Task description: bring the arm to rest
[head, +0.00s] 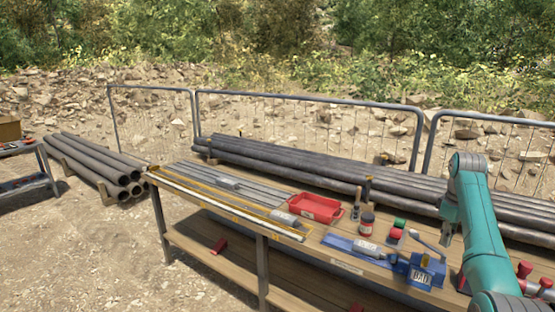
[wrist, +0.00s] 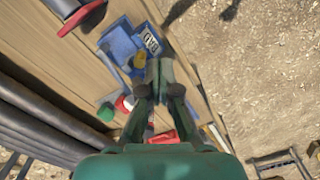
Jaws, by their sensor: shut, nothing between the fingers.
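My gripper (wrist: 159,72) shows in the wrist view with its two fingers together and nothing between them. It is over the workbench (head: 345,265), near the blue box labelled BAD (head: 421,277). That box also shows just beyond the fingertips in the wrist view (wrist: 150,39). My teal arm comes in from the right of the head view, and its far end hangs over the bench's right part. How far the fingertips are above the bench cannot be told.
A red tray (head: 315,208), a dark jar with a red label (head: 366,226), and red and green caps (head: 396,236) stand on the bench. A yellow-edged rack of rods (head: 225,205) lies left. Long pipes (head: 330,172) and a mesh fence (head: 310,104) stand behind.

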